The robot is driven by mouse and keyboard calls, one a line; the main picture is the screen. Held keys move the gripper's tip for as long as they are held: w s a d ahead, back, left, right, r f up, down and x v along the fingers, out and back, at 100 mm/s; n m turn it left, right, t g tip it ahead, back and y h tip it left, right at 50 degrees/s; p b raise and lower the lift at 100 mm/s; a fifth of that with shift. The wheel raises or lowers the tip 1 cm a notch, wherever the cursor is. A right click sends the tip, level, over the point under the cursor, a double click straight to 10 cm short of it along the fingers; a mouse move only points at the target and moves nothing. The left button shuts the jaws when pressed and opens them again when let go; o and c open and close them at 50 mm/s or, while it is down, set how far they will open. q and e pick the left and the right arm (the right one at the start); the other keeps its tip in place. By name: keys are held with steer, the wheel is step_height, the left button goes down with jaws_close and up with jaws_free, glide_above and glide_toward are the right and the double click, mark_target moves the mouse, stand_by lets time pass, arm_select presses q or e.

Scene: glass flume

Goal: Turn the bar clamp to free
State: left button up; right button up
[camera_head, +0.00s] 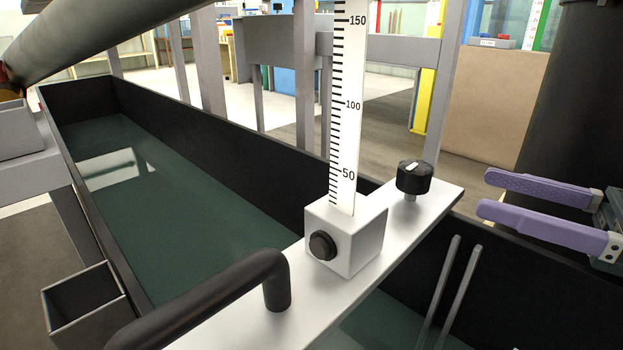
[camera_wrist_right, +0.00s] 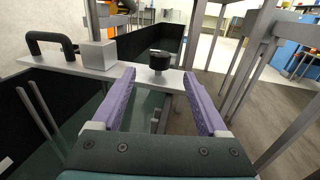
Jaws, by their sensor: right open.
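The bar clamp appears as a round black knob (camera_head: 414,177) with a white mark on top, on a short stem at the right part of a pale bar (camera_head: 398,222). The mark runs roughly toward the back of the head view. My right gripper (camera_head: 486,192) is open and empty to the right of the knob, its purple fingers pointing at it and apart from it. In the right wrist view the knob (camera_wrist_right: 160,62) shows between and beyond the fingertips (camera_wrist_right: 159,73). My left gripper is not in view.
A white block (camera_head: 345,240) with a black side button holds an upright scale (camera_head: 347,110) left of the knob. A black handle (camera_head: 210,295) rises from the bar. The bar spans a black-walled flume (camera_head: 215,130) of dark green water. Two thin rods (camera_head: 450,290) stand below the gripper.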

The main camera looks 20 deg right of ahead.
mark_target(417, 165)
steer(key=b+x, duration=0.1)
steer(key=x, duration=0.8)
steer(key=shift+w+a, duration=0.2)
steer(key=shift+w, duration=0.1)
jaws_close()
